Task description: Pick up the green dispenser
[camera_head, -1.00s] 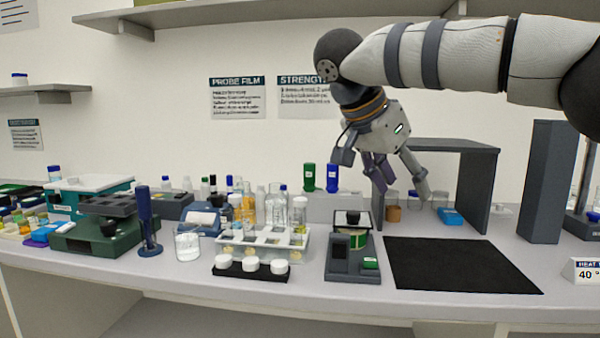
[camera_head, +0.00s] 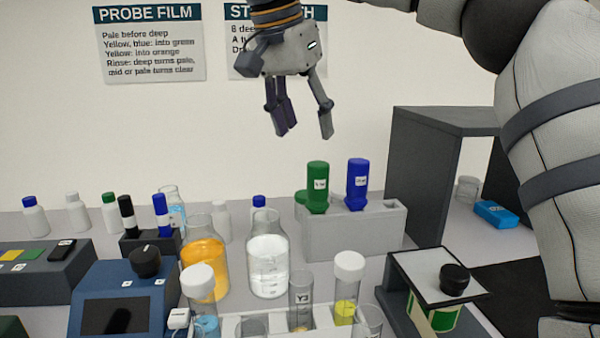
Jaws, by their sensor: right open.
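The green dispenser (camera_head: 317,186) stands upright in a light grey holder (camera_head: 352,232), towards the holder's left end. It has a white label. A blue dispenser (camera_head: 357,184) stands just to its right in the same holder. My right gripper (camera_head: 303,134) hangs in the air above and slightly left of the green dispenser, fingers pointing down, open and empty. There is a clear gap between the fingertips and the dispenser's top. The lower ends of both dispensers are hidden in the holder. My left gripper is not in view.
Bottles with orange (camera_head: 204,255) and clear liquid (camera_head: 268,264) stand in front and left of the holder. A vial rack (camera_head: 340,325) is nearer. A dark grey shelf frame (camera_head: 437,125) stands to the right, with a device with a black knob (camera_head: 437,285) in front.

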